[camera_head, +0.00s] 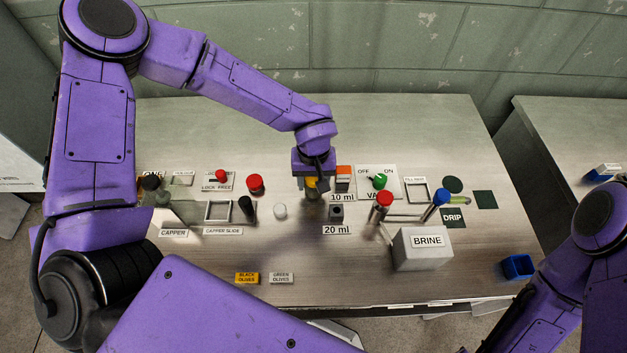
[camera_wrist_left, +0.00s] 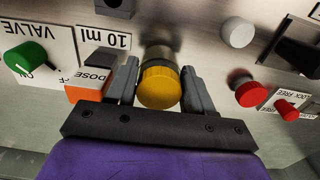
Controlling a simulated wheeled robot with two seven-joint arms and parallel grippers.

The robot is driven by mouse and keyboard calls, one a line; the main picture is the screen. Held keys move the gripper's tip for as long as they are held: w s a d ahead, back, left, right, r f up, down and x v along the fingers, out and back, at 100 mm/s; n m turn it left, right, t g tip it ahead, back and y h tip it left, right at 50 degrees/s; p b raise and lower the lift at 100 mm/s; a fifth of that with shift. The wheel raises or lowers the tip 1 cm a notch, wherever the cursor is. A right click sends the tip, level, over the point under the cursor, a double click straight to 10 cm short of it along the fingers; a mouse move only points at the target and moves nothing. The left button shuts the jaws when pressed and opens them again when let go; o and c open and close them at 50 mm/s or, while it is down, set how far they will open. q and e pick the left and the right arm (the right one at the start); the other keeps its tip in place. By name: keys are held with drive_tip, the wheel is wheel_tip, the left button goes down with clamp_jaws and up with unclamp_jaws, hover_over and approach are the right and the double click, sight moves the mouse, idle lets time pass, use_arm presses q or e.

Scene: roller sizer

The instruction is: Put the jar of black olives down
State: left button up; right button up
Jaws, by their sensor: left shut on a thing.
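The jar of black olives (camera_wrist_left: 159,86) has a yellow lid, which shows large between the two fingers in the left wrist view; its dark body extends past the lid toward the table. My left gripper (camera_wrist_left: 160,88) is shut on it. In the head view the left gripper (camera_head: 312,180) points down over the middle of the table, with the jar (camera_head: 312,193) below it, partly hidden. Whether the jar's base touches the table I cannot tell. A yellow BLACK OLIVES label (camera_head: 247,279) lies near the front edge. My right arm shows at the lower right; its gripper is out of view.
Just right of the jar are the orange DOSE block (camera_head: 343,172) and the dark 20 ml block (camera_head: 336,213). A white knob (camera_head: 280,211) and dark cylinder (camera_head: 246,207) stand left. The BRINE box (camera_head: 424,249) is at front right. The table behind the GREEN OLIVES label (camera_head: 281,278) is clear.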

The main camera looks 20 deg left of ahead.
use_arm(q)
drive_tip(key=shift+f, duration=0.45)
drive_tip(key=o, duration=1.1)
drive_tip(key=shift+f, duration=0.15)
